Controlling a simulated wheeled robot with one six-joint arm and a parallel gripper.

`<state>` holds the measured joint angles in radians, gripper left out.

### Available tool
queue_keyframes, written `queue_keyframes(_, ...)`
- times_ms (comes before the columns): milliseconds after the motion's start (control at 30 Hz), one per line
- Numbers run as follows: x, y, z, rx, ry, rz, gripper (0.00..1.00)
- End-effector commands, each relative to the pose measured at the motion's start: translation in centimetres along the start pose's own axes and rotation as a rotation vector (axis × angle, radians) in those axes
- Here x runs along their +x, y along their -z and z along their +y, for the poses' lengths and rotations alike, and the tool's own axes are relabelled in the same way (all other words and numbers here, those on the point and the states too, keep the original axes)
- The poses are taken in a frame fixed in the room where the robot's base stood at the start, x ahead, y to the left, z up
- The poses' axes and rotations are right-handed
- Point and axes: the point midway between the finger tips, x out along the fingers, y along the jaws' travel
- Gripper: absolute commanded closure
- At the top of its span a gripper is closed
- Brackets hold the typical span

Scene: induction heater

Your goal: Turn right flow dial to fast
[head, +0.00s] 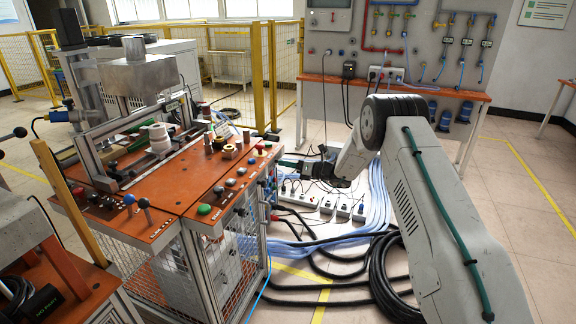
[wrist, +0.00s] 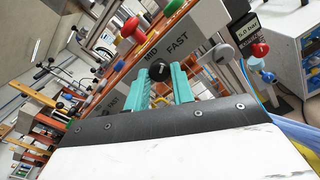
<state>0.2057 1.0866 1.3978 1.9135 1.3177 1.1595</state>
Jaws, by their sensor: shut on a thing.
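The right flow dial (wrist: 159,71) is a round black knob in the middle of the wrist view. It is in front of a grey panel (wrist: 205,20) marked MID and FAST. My gripper (wrist: 160,80) has its teal fingers on both sides of the knob and is shut on it. I cannot tell which mark the dial points to. In the head view my gripper (head: 284,162) reaches the right end of the orange-topped bench (head: 150,195). The dial is too small and covered to make out there.
A second label (wrist: 112,101) with FAST shows at lower left in the wrist view. A display (wrist: 247,33) reads 5.0 bar. Black hoses (head: 390,270) lie on the floor.

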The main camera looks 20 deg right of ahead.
Motion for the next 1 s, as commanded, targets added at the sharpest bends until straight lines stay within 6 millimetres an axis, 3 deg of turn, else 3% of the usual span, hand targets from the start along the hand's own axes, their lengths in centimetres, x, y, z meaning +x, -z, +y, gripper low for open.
queue_keyframes(133,-0.1,0.5,0.0,0.005,-0.001,0.006,0.99)
queue_keyframes(167,-0.1,0.5,0.0,0.005,-0.001,0.006,0.70)
queue_keyframes(200,-0.1,0.5,0.0,0.005,-0.001,0.006,0.59)
queue_keyframes(233,-0.1,0.5,0.0,0.004,-0.001,0.005,0.54)
queue_keyframes(567,-0.5,0.1,-0.1,0.001,0.001,0.001,0.54)
queue_keyframes(1000,-7.0,0.2,0.0,0.002,0.001,0.003,0.54)
